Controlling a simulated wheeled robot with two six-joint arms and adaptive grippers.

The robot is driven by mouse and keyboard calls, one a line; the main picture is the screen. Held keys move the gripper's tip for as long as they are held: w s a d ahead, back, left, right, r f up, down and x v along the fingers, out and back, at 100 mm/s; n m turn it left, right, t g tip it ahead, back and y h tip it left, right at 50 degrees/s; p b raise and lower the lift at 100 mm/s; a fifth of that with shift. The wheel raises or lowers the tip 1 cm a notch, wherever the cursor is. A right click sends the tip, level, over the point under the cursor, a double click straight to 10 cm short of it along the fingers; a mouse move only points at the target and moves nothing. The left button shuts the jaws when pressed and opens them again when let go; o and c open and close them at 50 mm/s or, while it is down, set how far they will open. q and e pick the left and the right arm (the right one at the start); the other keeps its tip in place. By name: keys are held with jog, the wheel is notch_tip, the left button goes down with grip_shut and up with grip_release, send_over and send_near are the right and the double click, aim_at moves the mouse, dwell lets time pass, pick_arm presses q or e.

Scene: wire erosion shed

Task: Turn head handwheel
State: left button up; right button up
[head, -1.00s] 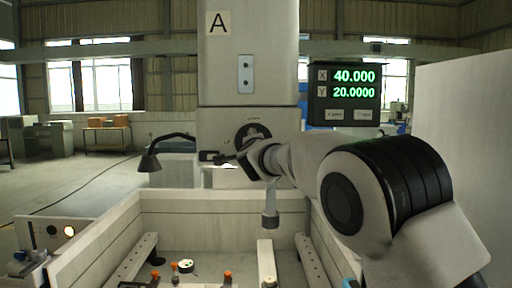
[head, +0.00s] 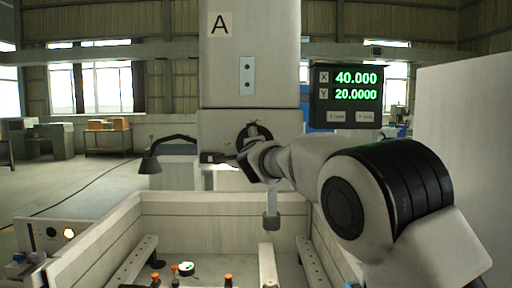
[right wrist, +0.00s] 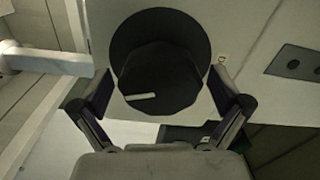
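The head handwheel (right wrist: 160,30) is a black disc with a faceted black knob and a white mark at the lower left of the knob's face. It is on the machine head (head: 250,122), where my right gripper (head: 247,148) partly hides it in the head view. In the right wrist view my right gripper (right wrist: 160,82) is open, one finger on each side of the knob. A gap shows between each fingertip and the knob. My left gripper is in neither view.
Below is a pale open tank (head: 200,208) with rails and small orange-topped parts (head: 155,278). A dark lamp (head: 152,163) stands at its left. A pale panel (head: 465,130) closes the right side.

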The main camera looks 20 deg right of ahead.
jog(key=shift+s+a, duration=0.1)
jog(key=shift+s, duration=0.45)
jog(key=v, duration=1.1)
jog(key=shift+w, duration=0.15)
